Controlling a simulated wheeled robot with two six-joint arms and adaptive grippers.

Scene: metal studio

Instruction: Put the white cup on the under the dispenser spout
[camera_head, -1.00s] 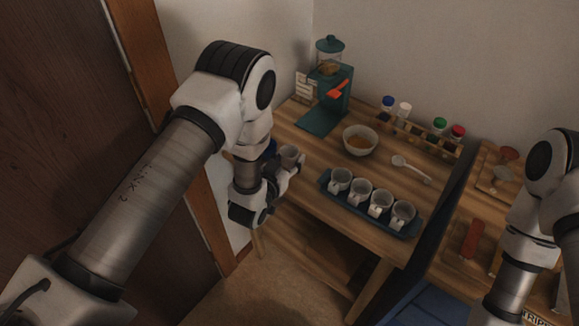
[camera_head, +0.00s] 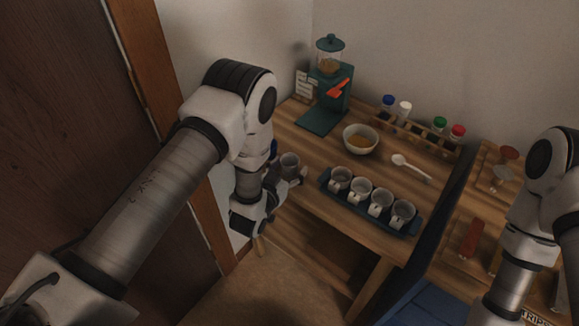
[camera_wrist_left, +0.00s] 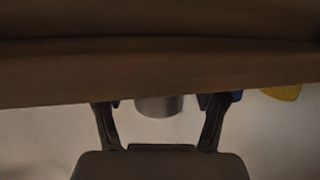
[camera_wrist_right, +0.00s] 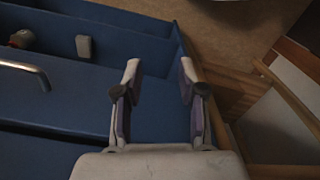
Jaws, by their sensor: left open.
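The dispenser (camera_head: 323,118) is teal with a clear jar on top and an orange-red lever or spout, at the back left of the wooden table. A pale grey-white cup (camera_head: 290,160) is at the table's left edge, by my left gripper (camera_head: 288,176). In the left wrist view, the cup (camera_wrist_left: 160,105) shows between my open left fingers (camera_wrist_left: 160,104), partly hidden by the table's edge; contact cannot be told. Several similar cups stand in a dark tray (camera_head: 330,200). My right gripper (camera_wrist_right: 158,80) is open and empty; it is outside the head view.
A bowl (camera_head: 360,139) and a spoon (camera_head: 411,167) lie between the tray and a rack (camera_head: 415,132) of coloured-lid jars. The table edge (camera_wrist_left: 160,88) runs close before my left gripper. Table before the dispenser is clear.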

